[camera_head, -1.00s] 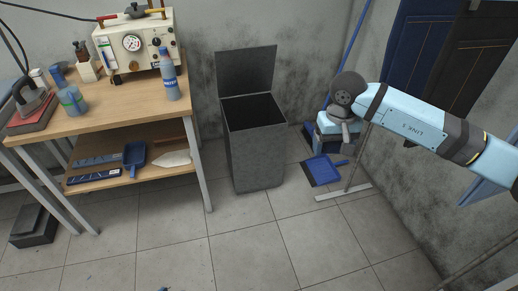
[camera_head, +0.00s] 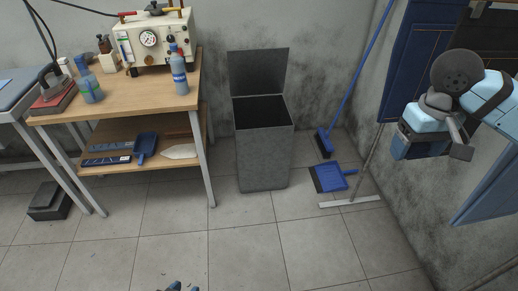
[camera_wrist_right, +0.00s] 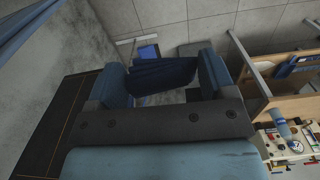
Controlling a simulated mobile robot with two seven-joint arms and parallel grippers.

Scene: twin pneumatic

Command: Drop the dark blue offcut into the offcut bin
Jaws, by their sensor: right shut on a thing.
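The dark blue offcut (camera_wrist_right: 160,76) shows in the right wrist view as a dark folded piece between the two blue fingers of my right gripper (camera_wrist_right: 162,80). The gripper is shut on it. In the head view my right gripper (camera_head: 412,149) is held up at the right, in front of the wall and well right of the bin; I cannot clearly make out the offcut there. The offcut bin (camera_head: 264,160) is a tall grey box on the floor with its lid raised at the back and its top open. Small blue and dark parts at the bottom edge may be my left gripper (camera_head: 178,287).
A wooden bench (camera_head: 120,103) with a gauge unit (camera_head: 150,40) and a water bottle (camera_head: 179,72) stands left of the bin. A blue broom (camera_head: 325,142), a blue dustpan (camera_head: 332,178) and a floor squeegee (camera_head: 350,201) are to its right. The floor in front is clear.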

